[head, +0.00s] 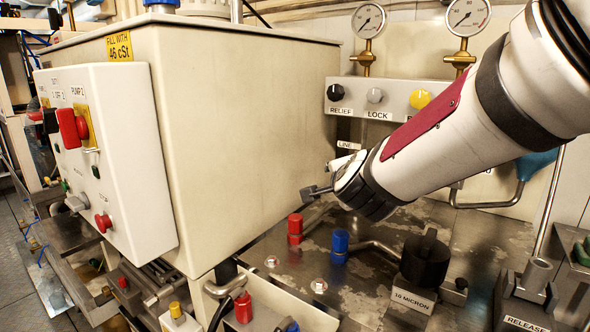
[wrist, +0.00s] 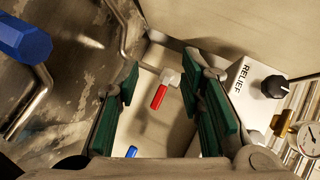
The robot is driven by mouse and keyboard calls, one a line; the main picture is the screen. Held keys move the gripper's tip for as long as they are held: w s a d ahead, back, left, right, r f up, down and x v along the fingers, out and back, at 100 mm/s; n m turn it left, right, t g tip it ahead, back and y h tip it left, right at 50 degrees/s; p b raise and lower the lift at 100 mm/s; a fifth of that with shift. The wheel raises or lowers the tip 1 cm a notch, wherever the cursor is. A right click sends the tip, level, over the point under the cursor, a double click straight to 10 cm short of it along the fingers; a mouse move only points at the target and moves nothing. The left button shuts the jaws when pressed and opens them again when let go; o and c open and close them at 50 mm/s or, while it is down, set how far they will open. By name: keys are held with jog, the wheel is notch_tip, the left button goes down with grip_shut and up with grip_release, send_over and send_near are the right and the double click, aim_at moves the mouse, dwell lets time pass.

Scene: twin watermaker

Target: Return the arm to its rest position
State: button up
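My arm (head: 430,132) reaches in from the upper right in the head view, its wrist low beside the cream tank (head: 250,130). The gripper end is mostly hidden there; one dark finger shows near the tank wall. In the wrist view my gripper (wrist: 160,82) is open, its two green-padded fingers well apart. A red-handled valve (wrist: 159,96) shows in the gap between them, beyond the fingers. Nothing is seen held; I cannot tell how far off the valve is.
A panel with the relief knob (head: 336,92) and gauges (head: 368,20) stands behind the arm. Red (head: 295,229) and blue (head: 340,246) capped fittings and a black knob (head: 425,259) stand on the worn metal deck below. A switch box (head: 135,160) fronts the tank.

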jog(key=s+d+f+n+g, duration=0.3)
jog(key=s+n+g, duration=0.15)
jog(key=s, duration=0.95)
jog(key=s+d+f+n+g, duration=0.25)
jog(key=s+n+g, duration=0.2)
jog(key=s, duration=0.95)
jog(key=s+d+f+n+g, duration=0.2)
jog(key=s+d+n+g, duration=0.3)
jog(key=s, duration=0.9)
notch_tip(320, 180, up, 24)
jog(key=a+n+t+p, duration=0.1)
jog(key=t+p, duration=0.3)
jog(key=p, duration=1.9)
jog(key=shift+s+r, duration=0.2)
jog(key=shift+s, duration=0.15)
